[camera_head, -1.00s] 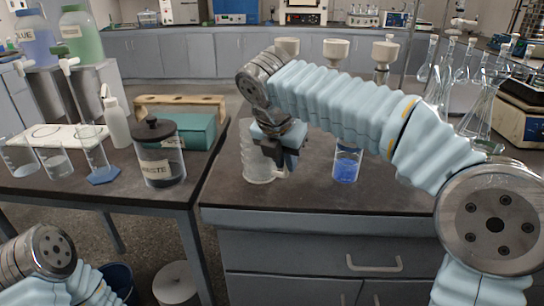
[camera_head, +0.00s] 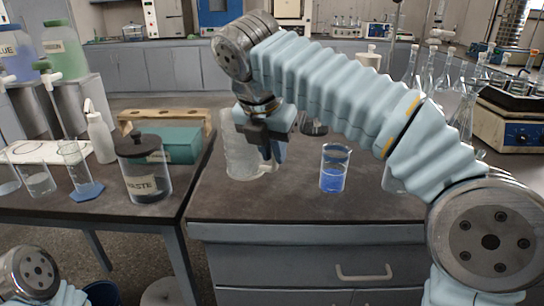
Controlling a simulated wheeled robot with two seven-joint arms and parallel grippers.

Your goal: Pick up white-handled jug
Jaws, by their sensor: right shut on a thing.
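The white-handled jug (camera_head: 238,155) is a clear, ribbed vessel near the left edge of the grey bench. Its white handle (camera_head: 267,163) is on its right side, partly hidden by my right gripper. My right gripper (camera_head: 268,152) reaches down from above and is shut on the jug's handle. The jug looks upright; I cannot tell whether its base is touching the bench. My left gripper is out of view; only part of my left arm shows at the lower left.
A beaker of blue liquid (camera_head: 333,170) stands to the right of the jug. On the left table are a waste jar (camera_head: 146,168), a teal box (camera_head: 182,145) and several beakers. Glass flasks (camera_head: 428,72) and a hotplate (camera_head: 509,128) stand at the right. The bench front is clear.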

